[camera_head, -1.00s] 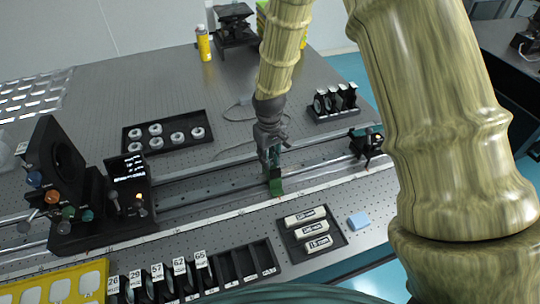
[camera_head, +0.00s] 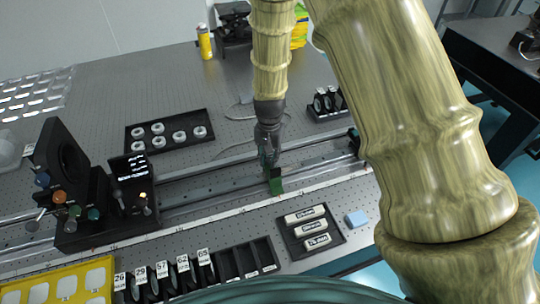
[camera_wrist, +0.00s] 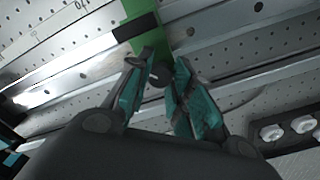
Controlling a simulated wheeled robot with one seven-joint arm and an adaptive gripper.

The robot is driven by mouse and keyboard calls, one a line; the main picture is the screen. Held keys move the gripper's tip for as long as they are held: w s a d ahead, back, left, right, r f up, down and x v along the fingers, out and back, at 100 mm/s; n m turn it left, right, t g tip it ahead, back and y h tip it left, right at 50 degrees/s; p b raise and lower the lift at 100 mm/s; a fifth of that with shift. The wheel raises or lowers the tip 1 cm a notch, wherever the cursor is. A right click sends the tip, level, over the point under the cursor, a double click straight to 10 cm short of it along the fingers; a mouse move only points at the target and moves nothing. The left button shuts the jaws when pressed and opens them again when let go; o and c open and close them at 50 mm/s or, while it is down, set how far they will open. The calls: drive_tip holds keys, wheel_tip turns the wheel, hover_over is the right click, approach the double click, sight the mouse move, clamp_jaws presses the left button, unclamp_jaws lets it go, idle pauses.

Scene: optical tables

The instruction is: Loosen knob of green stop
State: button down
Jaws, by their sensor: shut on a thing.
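The green stop (camera_head: 275,185) sits on the optical rail (camera_head: 215,183), right of the middle in the head view. In the wrist view the green stop (camera_wrist: 147,38) shows as a green block across the rail, just beyond my fingertips. Its dark round knob (camera_wrist: 158,78) sits between the fingers. My gripper (camera_wrist: 160,75) is shut on the knob, with one finger on each side. In the head view my gripper (camera_head: 269,158) points down at the stop from above and hides the knob.
A black device with a large ring (camera_head: 64,158) and several coloured knobs stands on the left of the rail. A tray of white discs (camera_head: 168,134) lies behind the rail. A tray of labelled boxes (camera_head: 311,232) and a lens rack (camera_head: 235,265) lie in front.

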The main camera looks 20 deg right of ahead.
drive_tip(key=shift+m, duration=0.6)
drive_tip(key=shift+s, duration=0.1)
drive_tip(key=c, duration=1.2)
unclamp_jaws()
drive_tip(key=shift+c, duration=0.2)
drive_tip(key=shift+r, duration=0.1)
wheel_tip(320, 180, up, 12)
